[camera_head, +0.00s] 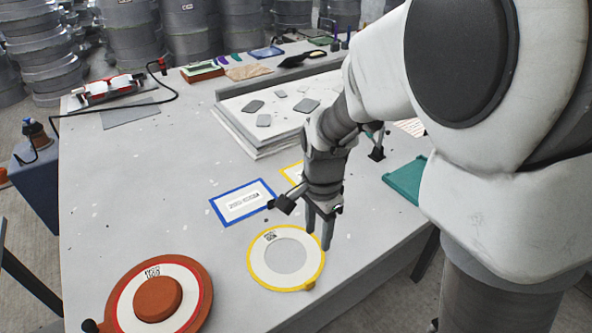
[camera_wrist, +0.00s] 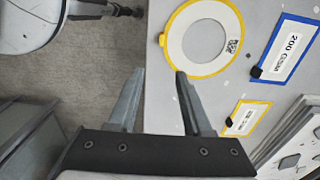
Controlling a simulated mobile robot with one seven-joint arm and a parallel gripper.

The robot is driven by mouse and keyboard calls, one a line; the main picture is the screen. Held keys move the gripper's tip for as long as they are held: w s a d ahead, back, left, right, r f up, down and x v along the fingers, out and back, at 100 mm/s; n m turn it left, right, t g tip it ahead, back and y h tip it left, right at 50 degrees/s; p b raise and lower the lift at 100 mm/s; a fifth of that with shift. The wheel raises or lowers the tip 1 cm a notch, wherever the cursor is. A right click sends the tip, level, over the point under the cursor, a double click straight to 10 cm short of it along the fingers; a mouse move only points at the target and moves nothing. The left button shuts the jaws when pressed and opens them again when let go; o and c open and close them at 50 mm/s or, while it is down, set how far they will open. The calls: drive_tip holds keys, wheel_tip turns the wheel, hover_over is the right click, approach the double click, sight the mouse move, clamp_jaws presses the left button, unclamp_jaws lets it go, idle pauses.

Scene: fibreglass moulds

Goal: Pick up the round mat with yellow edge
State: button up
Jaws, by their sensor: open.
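The round mat with yellow edge (camera_head: 261,263) lies flat on the grey table near its front edge. It is a white ring with a grey centre, a small printed code and a small tab on the rim. The mat also shows in the wrist view (camera_wrist: 178,58), at the top, beyond my fingertips. My gripper (camera_head: 319,235) points down just beside the mat's right rim in the head view. In the wrist view my gripper (camera_wrist: 160,75) has its two fingers apart with nothing between them. Whether a fingertip touches the mat I cannot tell.
A red-brown round mould (camera_head: 200,288) stands left of the mat. A blue-edged card (camera_head: 219,219) and a yellow-edged card (camera_head: 292,172) lie behind it. A stack of white boards (camera_head: 238,134) and a green item (camera_head: 405,182) are farther back. Table between mat and mould is clear.

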drive_tip(key=b, duration=0.2)
hover_over(313, 278)
wheel_tip(313, 278, down, 11)
drive_tip(key=shift+s+d+f, duration=0.1)
drive_tip(key=shift+s+d, duration=0.05)
drive_tip(key=shift+f+b, duration=0.45)
drive_tip(key=shift+f, duration=2.65)
clamp_jaws()
